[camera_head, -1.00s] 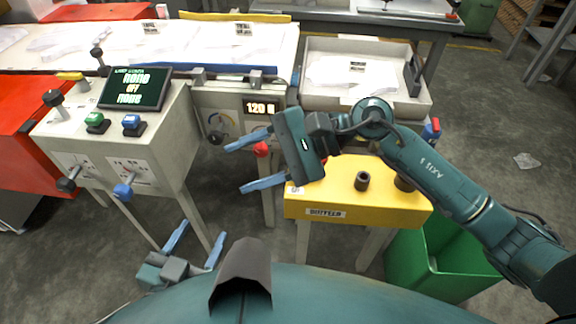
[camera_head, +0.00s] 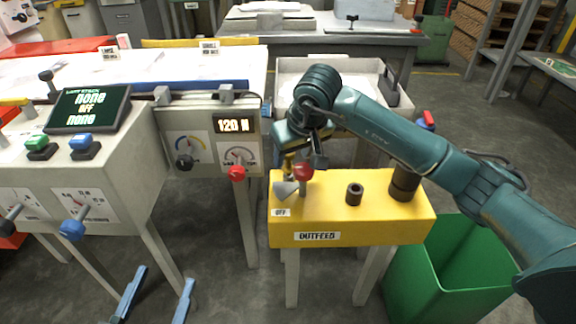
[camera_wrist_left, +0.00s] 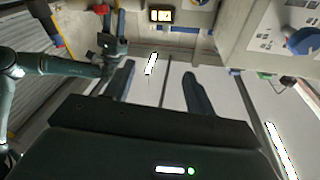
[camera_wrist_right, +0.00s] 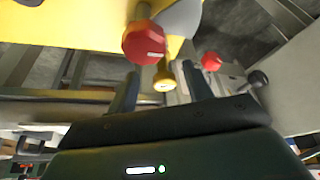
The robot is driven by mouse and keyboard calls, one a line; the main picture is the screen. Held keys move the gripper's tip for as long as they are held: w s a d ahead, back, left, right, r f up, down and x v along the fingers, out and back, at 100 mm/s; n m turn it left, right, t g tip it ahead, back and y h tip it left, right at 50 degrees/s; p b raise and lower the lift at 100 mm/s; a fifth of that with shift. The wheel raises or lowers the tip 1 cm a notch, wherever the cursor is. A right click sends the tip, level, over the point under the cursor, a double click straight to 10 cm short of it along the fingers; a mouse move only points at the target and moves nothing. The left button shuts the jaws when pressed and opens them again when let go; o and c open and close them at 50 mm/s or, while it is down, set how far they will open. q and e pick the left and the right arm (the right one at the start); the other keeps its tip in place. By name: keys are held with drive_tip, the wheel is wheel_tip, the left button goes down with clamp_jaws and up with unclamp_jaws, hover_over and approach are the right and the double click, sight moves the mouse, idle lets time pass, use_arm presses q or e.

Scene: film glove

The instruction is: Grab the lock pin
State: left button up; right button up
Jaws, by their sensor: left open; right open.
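A short yellow pin-like piece with a pale round end (camera_wrist_right: 165,80) shows between my right fingertips in the right wrist view; I cannot tell for sure that it is the lock pin. Beside it stands a red knob (camera_wrist_right: 143,42), also seen on the yellow outfeed box (camera_head: 303,172) in the head view. My right gripper (camera_wrist_right: 162,86) is open, with no visible contact on the piece. In the head view the right gripper (camera_head: 290,150) is at the box's left end, its fingers mostly hidden. My left gripper (camera_head: 164,276) is open and empty, low at the front left.
A control panel with a red knob (camera_head: 236,172) and a black knob (camera_head: 184,161) stands left of the box. A dark ring (camera_head: 354,194) and a dark cylinder (camera_head: 404,183) are on the box. A green bin (camera_head: 452,265) stands at the right.

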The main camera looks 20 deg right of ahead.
sight(287, 164)
drive_tip(key=b+x, duration=0.1)
drive_tip(key=x, duration=0.1)
drive_tip(key=b+x, duration=0.1)
drive_tip(key=x, duration=0.2)
drive_tip(key=shift+w+a+f, duration=0.2)
drive_tip(key=shift+a+f, duration=0.05)
drive_tip(key=c, duration=1)
drive_tip(key=shift+r, duration=0.1)
drive_tip(key=shift+c, duration=0.2)
